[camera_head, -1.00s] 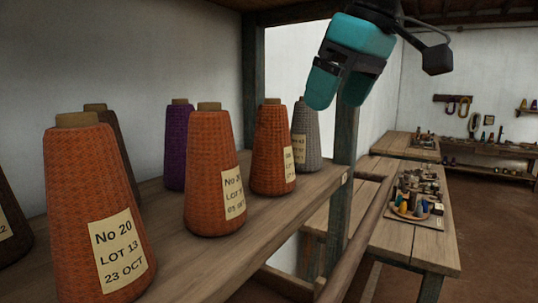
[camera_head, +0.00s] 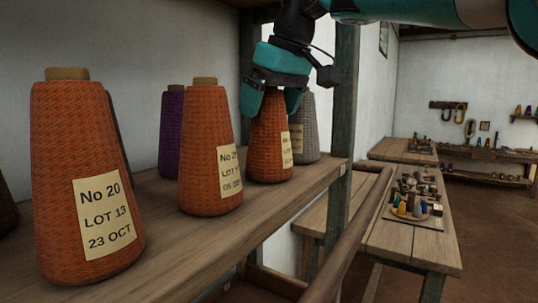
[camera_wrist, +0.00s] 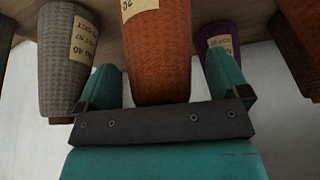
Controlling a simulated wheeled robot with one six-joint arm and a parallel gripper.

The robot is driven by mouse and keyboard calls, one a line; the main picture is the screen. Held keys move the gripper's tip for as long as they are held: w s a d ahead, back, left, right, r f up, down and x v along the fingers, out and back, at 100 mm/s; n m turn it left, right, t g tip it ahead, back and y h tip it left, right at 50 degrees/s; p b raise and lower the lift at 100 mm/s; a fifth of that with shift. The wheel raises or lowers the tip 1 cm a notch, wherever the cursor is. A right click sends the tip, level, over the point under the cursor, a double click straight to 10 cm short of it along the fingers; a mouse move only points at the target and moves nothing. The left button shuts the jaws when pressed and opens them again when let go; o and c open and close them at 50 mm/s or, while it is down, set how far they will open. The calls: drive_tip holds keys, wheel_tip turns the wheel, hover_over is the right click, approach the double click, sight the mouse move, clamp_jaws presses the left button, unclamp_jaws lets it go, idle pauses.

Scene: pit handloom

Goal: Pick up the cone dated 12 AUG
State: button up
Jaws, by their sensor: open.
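Several yarn cones with paper labels stand on a wooden shelf. The far orange cone (camera_head: 270,143) stands under my gripper (camera_head: 273,103); its label is too small and partly turned to read a date. In the wrist view my gripper (camera_wrist: 165,88) is open, with one teal finger on each side of an orange cone (camera_wrist: 163,55); contact cannot be told. The near orange cone (camera_head: 82,180) reads No 20, LOT 13, 23 OCT. The middle orange cone (camera_head: 207,150) has a label whose date seems to begin with 05. I cannot read 12 AUG on any label.
A grey cone (camera_head: 309,128) stands close behind the far orange cone, and a purple cone (camera_head: 171,130) stands behind the middle one. A wooden post (camera_head: 343,120) rises at the shelf's right end. Low tables (camera_head: 420,243) with small items stand to the right.

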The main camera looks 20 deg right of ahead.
drive_tip(key=shift+f, duration=0.1)
drive_tip(key=c, duration=1.4)
drive_tip(key=shift+o, duration=0.2)
